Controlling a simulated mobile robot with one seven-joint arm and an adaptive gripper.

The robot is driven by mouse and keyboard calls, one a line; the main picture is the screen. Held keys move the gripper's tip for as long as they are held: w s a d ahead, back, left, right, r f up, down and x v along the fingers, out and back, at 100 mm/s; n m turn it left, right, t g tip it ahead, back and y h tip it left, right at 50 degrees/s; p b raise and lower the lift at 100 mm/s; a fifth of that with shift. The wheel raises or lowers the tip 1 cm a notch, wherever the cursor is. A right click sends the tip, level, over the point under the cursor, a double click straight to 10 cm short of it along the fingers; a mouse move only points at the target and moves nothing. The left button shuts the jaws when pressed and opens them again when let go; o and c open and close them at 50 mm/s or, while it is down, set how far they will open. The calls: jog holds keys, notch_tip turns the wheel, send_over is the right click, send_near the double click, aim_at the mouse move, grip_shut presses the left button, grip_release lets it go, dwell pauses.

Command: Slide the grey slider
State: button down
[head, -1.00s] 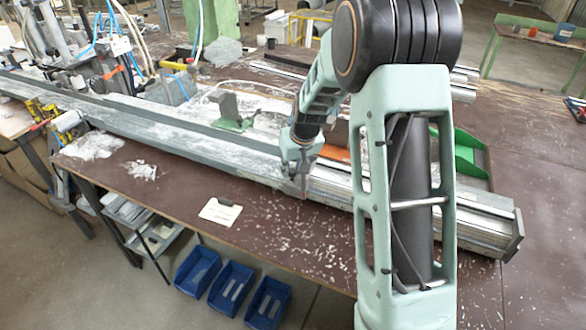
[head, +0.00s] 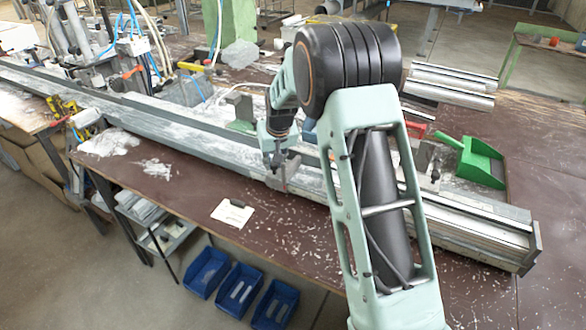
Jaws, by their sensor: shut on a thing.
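The grey slider (head: 286,184) sits on the long grey profile rail (head: 190,146) that runs across the bench from upper left to lower right. Only a small upright part of the slider shows below my gripper. My gripper (head: 279,163) points down over the rail and is shut on the slider. The fingertips are small here, and their exact contact is hard to see. My arm hides part of the rail to the right of the slider.
A green dustpan (head: 480,160) lies behind the rail's right part. Metal profiles (head: 450,85) lie at the back right. White shavings are scattered around. Blue bins (head: 238,290) stand below the bench.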

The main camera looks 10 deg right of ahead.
jog(key=shift+w+a, duration=0.6)
jog(key=shift+a, duration=0.2)
jog(key=c, duration=2)
grip_release()
jog(key=shift+c, duration=0.2)
jog(key=v, duration=1.2)
jog(key=shift+d, duration=0.1)
